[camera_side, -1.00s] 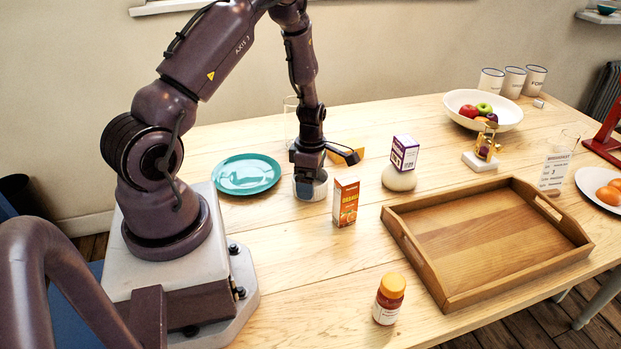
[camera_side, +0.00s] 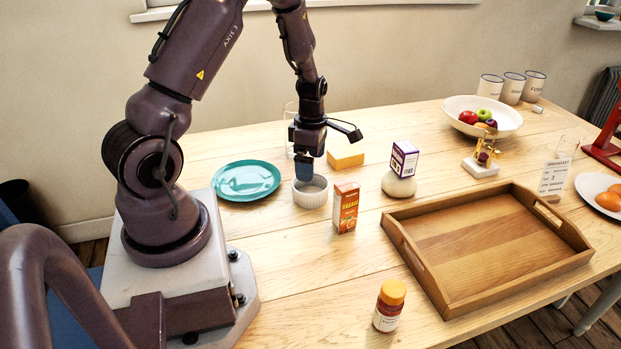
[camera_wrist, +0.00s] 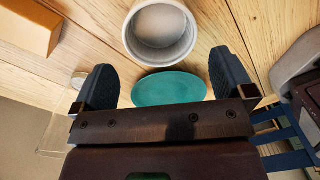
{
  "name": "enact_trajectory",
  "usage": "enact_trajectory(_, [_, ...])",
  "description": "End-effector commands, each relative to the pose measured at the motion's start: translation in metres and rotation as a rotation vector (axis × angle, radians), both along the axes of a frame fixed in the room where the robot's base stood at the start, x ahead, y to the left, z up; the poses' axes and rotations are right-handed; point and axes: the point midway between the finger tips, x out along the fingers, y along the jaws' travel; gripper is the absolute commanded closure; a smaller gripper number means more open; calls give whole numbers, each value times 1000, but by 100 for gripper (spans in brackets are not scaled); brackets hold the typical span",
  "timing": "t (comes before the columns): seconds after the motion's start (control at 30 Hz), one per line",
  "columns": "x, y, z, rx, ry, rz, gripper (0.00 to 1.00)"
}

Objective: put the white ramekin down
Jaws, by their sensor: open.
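The white ramekin (camera_side: 310,193) stands upright on the wooden table, between the teal plate and the orange juice carton. It looks empty in the wrist view (camera_wrist: 160,32). My gripper (camera_side: 304,172) is just above the ramekin's rim. In the wrist view my gripper (camera_wrist: 166,85) has its two dark fingers spread wide with nothing between them, and the ramekin lies beyond the fingertips, apart from them. In the side view the near finger hides part of the ramekin's back rim.
A teal plate (camera_side: 246,181) lies left of the ramekin. An orange carton (camera_side: 345,207) stands close at its right front, and a yellow block (camera_side: 345,156) behind it. A wooden tray (camera_side: 437,278) is at right.

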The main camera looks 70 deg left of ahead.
Motion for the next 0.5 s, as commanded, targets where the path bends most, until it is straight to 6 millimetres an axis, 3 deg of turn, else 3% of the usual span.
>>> enact_trajectory(0.1, [1,1,25,2,-4,-1,0])
enact_trajectory(0.37, [2,-1,53,1,-6,-20,0])
enact_trajectory(0.5, [11,-23,84,4,-61,-216,0])
